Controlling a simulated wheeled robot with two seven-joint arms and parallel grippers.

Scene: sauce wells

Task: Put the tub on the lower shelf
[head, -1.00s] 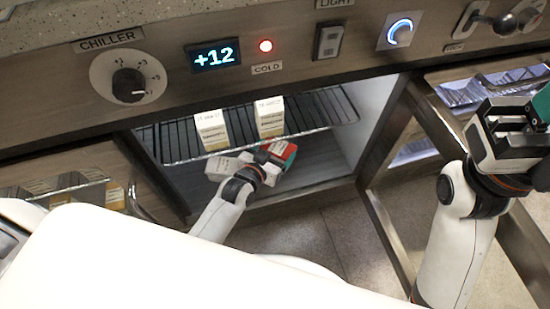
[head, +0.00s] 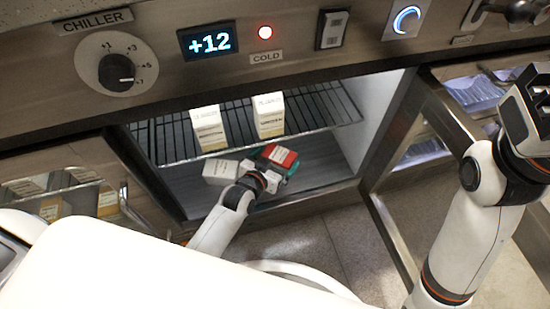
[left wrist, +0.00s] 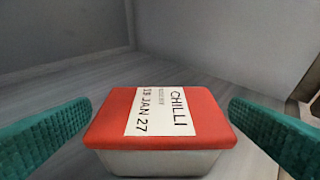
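The tub (head: 278,155) has a red lid with a white label. It sits on the floor of the chiller, the lower shelf (head: 325,177), below the wire rack. In the left wrist view the tub (left wrist: 205,115) shows its pale body and the label reads CHILLI, 19 JAN 27. My left gripper (head: 280,170) reaches into the lower space at the tub. Its green fingers stand apart on both sides of the tub, with gaps visible. My right gripper (head: 535,110) is at the upper right, away from the chiller; its fingers do not show clearly.
A white container (head: 220,171) lies on the lower shelf left of the tub. Two cartons (head: 208,128) (head: 269,115) stand on the wire rack (head: 310,113) above. The open door (head: 395,225) is at the right. The control panel (head: 290,40) runs above the opening.

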